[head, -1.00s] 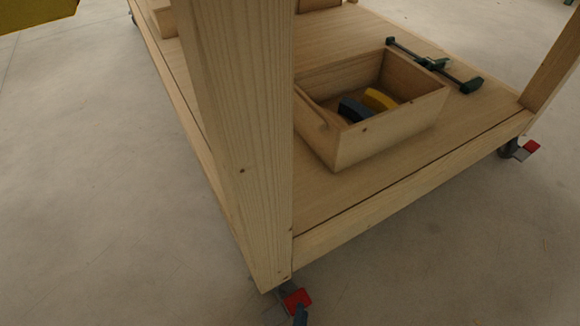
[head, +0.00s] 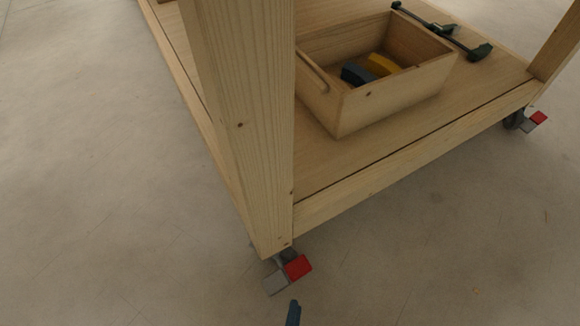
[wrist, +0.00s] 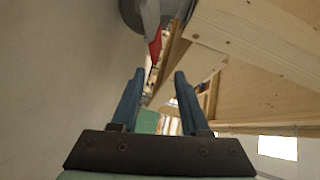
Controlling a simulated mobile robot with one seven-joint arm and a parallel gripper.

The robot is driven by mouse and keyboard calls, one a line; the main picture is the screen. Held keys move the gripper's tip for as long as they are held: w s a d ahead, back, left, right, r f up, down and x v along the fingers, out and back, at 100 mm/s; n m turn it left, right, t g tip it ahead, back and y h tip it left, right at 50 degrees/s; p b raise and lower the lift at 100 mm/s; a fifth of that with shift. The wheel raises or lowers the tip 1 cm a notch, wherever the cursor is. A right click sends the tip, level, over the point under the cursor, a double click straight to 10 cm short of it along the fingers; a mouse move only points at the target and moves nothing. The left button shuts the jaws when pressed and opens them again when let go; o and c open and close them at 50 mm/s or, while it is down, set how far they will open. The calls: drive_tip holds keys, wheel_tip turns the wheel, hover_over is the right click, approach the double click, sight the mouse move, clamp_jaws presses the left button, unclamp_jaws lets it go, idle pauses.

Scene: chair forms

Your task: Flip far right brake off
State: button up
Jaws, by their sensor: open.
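In the head view a caster at the near corner of the wooden workbench carries a red brake pedal (head: 298,267) beside a grey tab (head: 275,284). A second caster at the right corner carries another red brake pedal (head: 539,117). My gripper shows only as a blue fingertip (head: 293,308) at the bottom edge, just below the near caster and apart from it. In the wrist view my gripper (wrist: 159,73) is open, with two blue fingers apart and nothing held. A grey caster wheel (wrist: 135,14) and a red pedal (wrist: 155,47) show ahead of the fingers.
The bench leg (head: 240,110) rises above the near caster. The lower shelf (head: 325,185) holds an open wooden box (head: 395,95) with blue and yellow pieces, and a green clamp (head: 440,30). The concrete floor (head: 110,200) around is clear.

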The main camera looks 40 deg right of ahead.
drive_tip(key=shift+f+b+v, duration=0.25)
drive_tip(key=shift+b+v, duration=0.15)
drive_tip(key=shift+v, duration=0.55)
drive_tip(key=shift+f+b+v, duration=0.2)
drive_tip(key=shift+b+v, duration=0.15)
drive_tip(key=shift+v, duration=0.65)
drive_tip(key=shift+w+a, duration=0.1)
